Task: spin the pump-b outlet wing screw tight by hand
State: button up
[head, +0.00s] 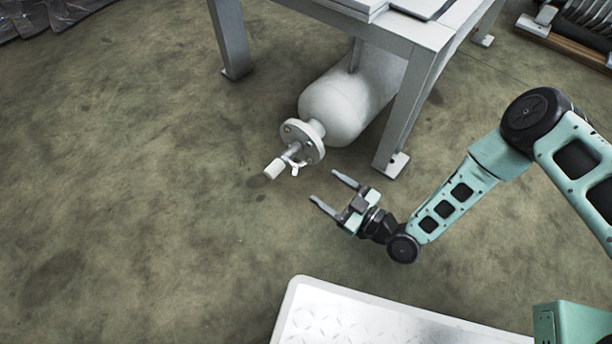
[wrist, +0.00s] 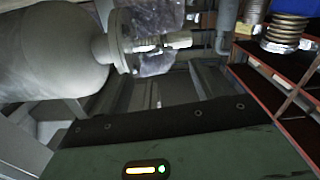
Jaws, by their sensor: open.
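The pale wing screw (head: 294,166) sits on the outlet stub, just outside the flange (head: 303,143) at the near end of a white cylindrical vessel under a metal frame. The stub ends in a pale cap (head: 274,169). My gripper (head: 324,186) is open and empty, its two fingers pointing left toward the outlet. It is apart from the wing screw, to its right and slightly lower in the head view. In the wrist view the flange (wrist: 122,42) and stub (wrist: 178,40) show at upper left and centre; my fingertips are not visible there and the screw's wings are unclear.
The vessel (head: 350,98) lies under the grey frame, whose near leg (head: 402,115) stands behind my gripper. A white textured platform (head: 370,322) is at the bottom. Open floor lies left of the outlet. A shelf (wrist: 280,62) with ringed parts shows at right in the wrist view.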

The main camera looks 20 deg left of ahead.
aim_at(298, 168)
jog(key=b+x, duration=0.2)
jog(key=x, duration=0.4)
jog(key=shift+a+f+b, duration=0.15)
jog(key=shift+b, duration=0.15)
jog(key=shift+w+a+r, duration=0.2)
jog(key=shift+w+a, duration=0.2)
jog(key=shift+a, duration=0.4)
jog(key=c, duration=1)
